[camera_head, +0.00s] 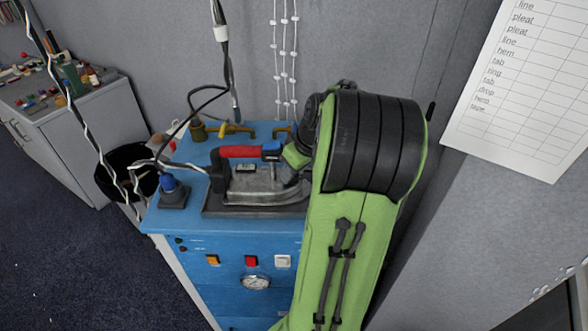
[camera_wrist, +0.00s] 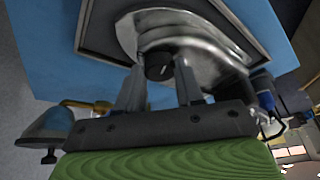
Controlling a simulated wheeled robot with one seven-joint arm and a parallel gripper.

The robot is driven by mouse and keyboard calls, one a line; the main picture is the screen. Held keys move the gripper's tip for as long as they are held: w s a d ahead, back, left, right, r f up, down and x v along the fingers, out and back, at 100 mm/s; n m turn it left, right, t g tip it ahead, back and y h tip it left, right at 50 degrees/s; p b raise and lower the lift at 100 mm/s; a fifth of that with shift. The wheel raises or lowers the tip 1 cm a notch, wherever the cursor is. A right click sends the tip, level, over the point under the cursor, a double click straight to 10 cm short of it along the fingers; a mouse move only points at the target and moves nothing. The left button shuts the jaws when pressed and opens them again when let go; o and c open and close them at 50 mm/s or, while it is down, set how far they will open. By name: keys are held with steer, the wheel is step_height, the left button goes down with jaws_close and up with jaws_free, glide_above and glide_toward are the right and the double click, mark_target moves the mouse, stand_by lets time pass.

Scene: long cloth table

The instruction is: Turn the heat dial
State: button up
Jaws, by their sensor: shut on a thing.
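The heat dial (camera_wrist: 158,67) is a small dark round knob with a pale line on its face, on the silver metal body of the iron (camera_wrist: 205,50) in the wrist view. My gripper (camera_wrist: 160,78) has a finger on either side of the dial and is shut on it. In the head view the iron (camera_head: 262,184), with its red and black handle, rests on a dark plate (camera_head: 225,211) on the blue station. My arm hides the iron's right end and the dial there.
The blue station top (camera_head: 195,157) carries brass taps (camera_head: 232,129) at the back and a dark blue-topped item (camera_head: 173,193) at left. Cables hang at left. A grey cabinet (camera_head: 85,115) with small items stands farther left. Walls stand behind and right.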

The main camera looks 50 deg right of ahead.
steer(key=o, duration=1)
steer(key=shift+o, duration=0.2)
steer(key=p+v, duration=0.4)
steer(key=v, duration=1.1)
steer(key=shift+r, duration=0.4)
